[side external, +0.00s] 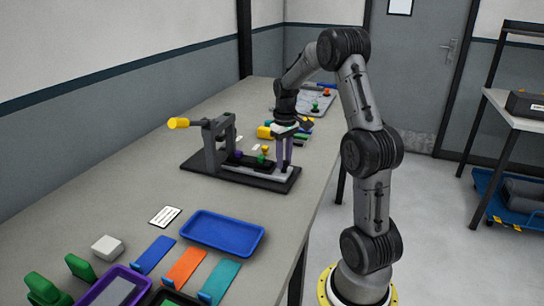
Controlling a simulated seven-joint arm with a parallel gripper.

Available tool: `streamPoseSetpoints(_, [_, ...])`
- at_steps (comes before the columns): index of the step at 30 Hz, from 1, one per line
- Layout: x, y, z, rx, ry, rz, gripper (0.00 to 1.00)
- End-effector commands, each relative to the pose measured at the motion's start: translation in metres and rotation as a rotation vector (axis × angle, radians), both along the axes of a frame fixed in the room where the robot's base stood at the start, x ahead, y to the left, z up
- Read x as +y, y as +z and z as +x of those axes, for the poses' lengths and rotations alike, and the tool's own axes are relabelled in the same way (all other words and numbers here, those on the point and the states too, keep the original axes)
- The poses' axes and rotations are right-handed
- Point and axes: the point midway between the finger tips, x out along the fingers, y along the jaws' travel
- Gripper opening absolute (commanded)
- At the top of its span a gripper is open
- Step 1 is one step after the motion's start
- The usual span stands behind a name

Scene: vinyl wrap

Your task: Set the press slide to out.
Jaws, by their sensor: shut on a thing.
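The press (213,150) stands on a dark base plate (200,167) on the bench, with a yellow-ended lever (178,123) sticking out to the left. The press slide (268,173) is a pale strip along the base, running to the right end. A purple piece (238,155) and small green and yellow parts (262,158) sit by it. My gripper (284,167) points down at the right end of the slide and is shut on it. The exact gripped part is too small to make out. How far out the slide is, I cannot tell.
A blue tray (224,251), a white card (165,216) and blue, orange and teal strips (186,267) lie in front. A grey panel with red and green knobs (318,103) is behind my gripper. A yellow cylinder (264,132) lies close behind the press.

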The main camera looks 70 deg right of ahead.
Motion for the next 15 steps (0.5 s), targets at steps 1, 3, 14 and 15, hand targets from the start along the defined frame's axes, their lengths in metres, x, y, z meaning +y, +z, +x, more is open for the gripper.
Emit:
streamPoseSetpoints(1, [0.0, 0.0017, -0.003, -0.002, 0.0, -0.001, 0.0])
streamPoseSetpoints(3, [0.0001, 0.0016, -0.0058, -0.002, 0.0, -0.001, 0.0])
streamPoseSetpoints(14, [-0.0001, 0.0012, -0.0102, 0.005, 0.0, 0.0, 0.0])
streamPoseSetpoints(15, [-0.0002, 0.0012, -0.0104, 0.006, 0.0, 0.001, 0.35])
